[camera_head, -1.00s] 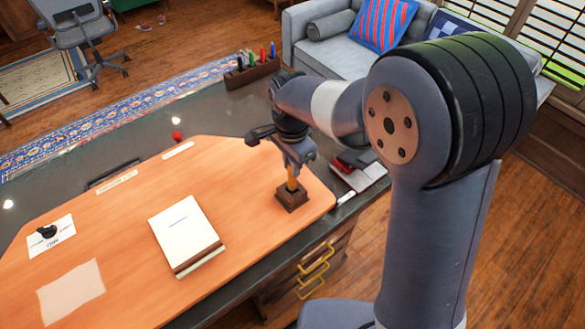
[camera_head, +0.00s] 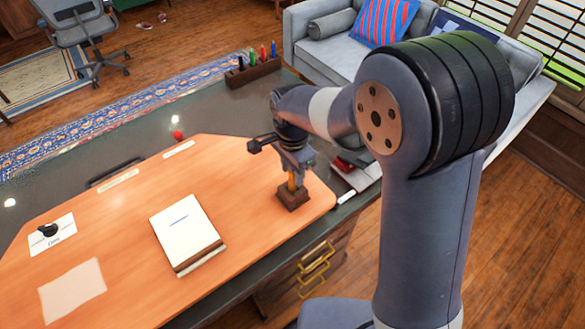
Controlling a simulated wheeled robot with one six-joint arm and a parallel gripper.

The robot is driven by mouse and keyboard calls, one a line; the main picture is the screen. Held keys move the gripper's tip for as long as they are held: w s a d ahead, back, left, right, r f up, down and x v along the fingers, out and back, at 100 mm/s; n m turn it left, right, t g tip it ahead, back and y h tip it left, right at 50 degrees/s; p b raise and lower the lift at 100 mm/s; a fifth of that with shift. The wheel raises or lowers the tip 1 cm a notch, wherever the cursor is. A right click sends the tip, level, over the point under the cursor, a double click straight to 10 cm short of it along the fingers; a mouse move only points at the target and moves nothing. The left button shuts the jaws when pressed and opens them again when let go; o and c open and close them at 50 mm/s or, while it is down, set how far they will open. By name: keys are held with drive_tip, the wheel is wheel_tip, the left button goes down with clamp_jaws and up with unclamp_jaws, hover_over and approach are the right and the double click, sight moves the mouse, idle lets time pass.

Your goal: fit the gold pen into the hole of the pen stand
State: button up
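The gold pen (camera_head: 292,182) stands roughly upright between my gripper and the pen stand. Only a short length of it shows. The pen stand (camera_head: 293,199) is a small dark brown wooden block on the orange desk mat near its right end. My gripper (camera_head: 294,170) points down directly above the stand and is shut on the gold pen. The pen's lower end meets the top of the stand in this view. The hole is hidden, so I cannot tell how deep the pen sits in it.
A notepad (camera_head: 186,233) lies left of the stand on the mat (camera_head: 130,215). A wooden holder (camera_head: 253,72) with several coloured pens stands at the desk's far edge. A red stapler-like item (camera_head: 345,165) and a white item (camera_head: 347,197) lie just right of the stand.

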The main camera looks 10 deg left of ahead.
drive_tip(key=shift+r, duration=0.1)
wheel_tip(320, 180, up, 12)
drive_tip(key=shift+r+b, duration=0.1)
drive_tip(key=shift+b, duration=0.35)
wheel_tip(320, 180, down, 13)
drive_tip(key=shift+r+p, duration=0.2)
drive_tip(key=shift+p, duration=0.25)
drive_tip(key=shift+r, duration=2.05)
